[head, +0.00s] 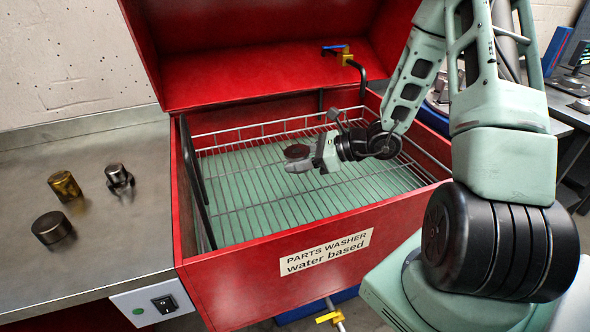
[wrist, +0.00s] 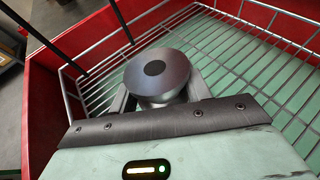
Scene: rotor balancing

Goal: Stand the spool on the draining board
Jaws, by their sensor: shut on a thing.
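The spool (head: 297,151) is a metal piece with a wide round flange on top and a narrower body. In the wrist view the spool (wrist: 158,72) shows a dark round spot at the middle of its flange. My gripper (head: 298,162) is shut on it below the flange, one finger on each side. It holds the spool roughly upright, over the wire rack inside the red parts washer. The draining board (head: 120,245) is the grey steel counter to the left of the washer.
On the draining board stand a brass-coloured piece (head: 65,186), a small flanged metal piece (head: 118,176) and a dark cylinder (head: 52,228). The board's front is clear. The red washer wall (head: 190,240) and a dark bar lie between rack (head: 250,215) and board.

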